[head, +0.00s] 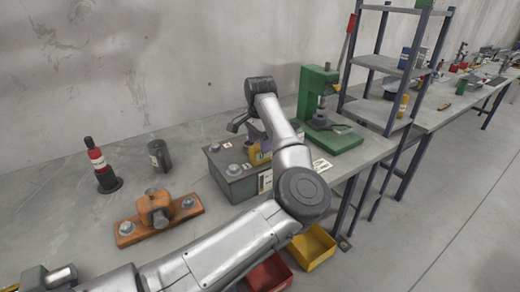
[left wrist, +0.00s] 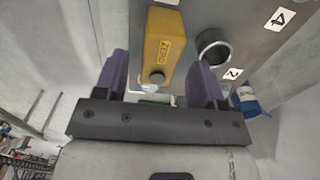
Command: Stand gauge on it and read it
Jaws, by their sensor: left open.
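In the left wrist view the yellow block (left wrist: 165,45) lies between and beyond the purple fingertips of my left gripper (left wrist: 167,80). The fingers are apart and I see no clear contact. In the head view my left gripper (head: 256,138) is over the box, partly hidden by my arm. My right gripper is not in view.
An orange clamp block (head: 157,211), a black-and-red standing tool (head: 101,167) and a dark cup (head: 160,156) stand left of the box. A green press (head: 322,110) and a shelf rack (head: 387,62) stand right. Red (head: 268,273) and yellow bins (head: 312,247) sit at the front.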

